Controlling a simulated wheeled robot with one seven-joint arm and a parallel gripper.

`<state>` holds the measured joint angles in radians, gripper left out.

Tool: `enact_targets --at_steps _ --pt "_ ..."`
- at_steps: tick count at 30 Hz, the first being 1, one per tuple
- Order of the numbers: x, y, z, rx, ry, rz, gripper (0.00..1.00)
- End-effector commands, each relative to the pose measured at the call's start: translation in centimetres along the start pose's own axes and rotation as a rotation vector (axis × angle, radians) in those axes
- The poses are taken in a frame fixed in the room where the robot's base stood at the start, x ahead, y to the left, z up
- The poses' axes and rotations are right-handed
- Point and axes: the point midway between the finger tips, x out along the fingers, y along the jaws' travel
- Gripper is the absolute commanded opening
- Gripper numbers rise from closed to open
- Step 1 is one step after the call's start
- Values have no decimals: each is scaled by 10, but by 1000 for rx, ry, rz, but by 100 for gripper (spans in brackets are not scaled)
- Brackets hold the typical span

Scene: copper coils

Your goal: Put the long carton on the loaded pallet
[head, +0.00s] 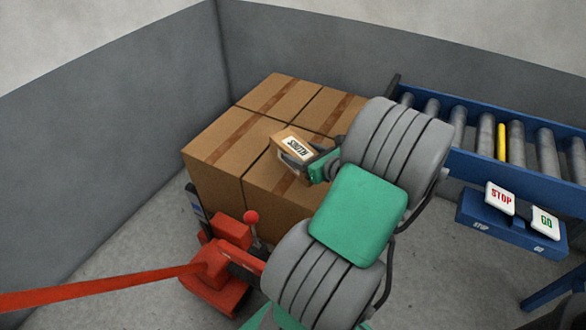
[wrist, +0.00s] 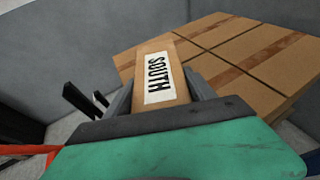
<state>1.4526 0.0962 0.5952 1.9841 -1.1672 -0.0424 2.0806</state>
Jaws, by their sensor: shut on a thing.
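The long carton (head: 293,142) is brown with a white label reading SOUTH. My gripper (head: 307,162) is shut on it. In the wrist view the carton (wrist: 160,50) stands out forward between the two grey fingers (wrist: 160,100), its label facing up. The loaded pallet carries several large brown taped boxes (head: 228,145), packed close together with flat tops. In the head view the carton overlaps the top of these boxes; I cannot tell whether it touches them. In the wrist view the boxes (wrist: 235,50) lie to the right of the carton. The pallet itself is hidden.
A red pallet jack (head: 215,265) with a long red handle stands in front of the boxes. A blue roller conveyor (head: 480,150) runs along the right, with STOP (head: 500,198) and GO (head: 544,223) buttons on its side. Grey walls (head: 110,100) close in the left and back.

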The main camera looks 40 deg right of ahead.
Motion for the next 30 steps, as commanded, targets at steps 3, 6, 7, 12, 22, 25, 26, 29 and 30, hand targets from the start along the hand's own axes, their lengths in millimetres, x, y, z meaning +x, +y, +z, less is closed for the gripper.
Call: enact_targets --at_steps 3,6,7,12,22,25,26,29,30 --pt "30 0 -24 2 2 4 4" --pt "42 -2 -29 3 1 2 4" --pt "44 -2 -30 3 1 1 4" --pt "61 -2 -53 6 3 0 4" --pt "64 -3 -63 3 1 -1 4" --pt "65 -3 -66 4 2 0 4" --pt "65 -3 -67 4 2 0 4" --pt "65 -3 -67 4 3 0 72" --pt "65 -3 -67 4 3 0 75"
